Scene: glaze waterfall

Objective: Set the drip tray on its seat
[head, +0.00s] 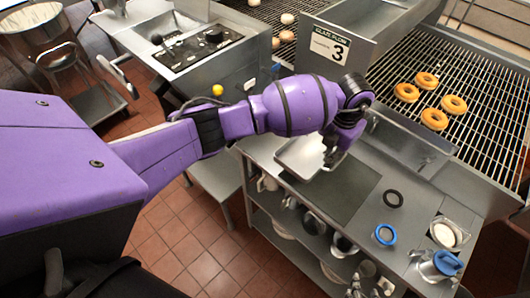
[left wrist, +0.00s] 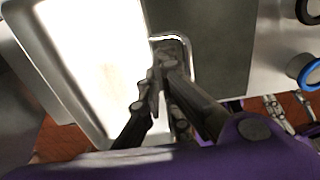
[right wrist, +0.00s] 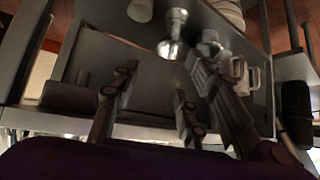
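The drip tray (head: 298,157) is a shallow, pale metal tray with a raised rim. It is over the left end of the steel bench in the head view and fills the upper left of the left wrist view (left wrist: 85,60). My left gripper (head: 336,152) is at the tray's right end, its fingers (left wrist: 162,62) closed at a small loop-like handle there. My arm hides part of the tray. A flat dark grey panel (head: 345,190) lies just right of the tray; I cannot tell whether it is the seat. My right gripper (right wrist: 155,88) is open and empty, low by the bench's shelves.
A black ring (head: 393,198), a blue-rimmed cup (head: 385,235) and a blue-topped jug (head: 440,265) stand on the bench's right. Behind are the glaze-flow box (head: 330,45) and a rack (head: 480,90) with several doughnuts. Pitchers and other ware fill the shelves.

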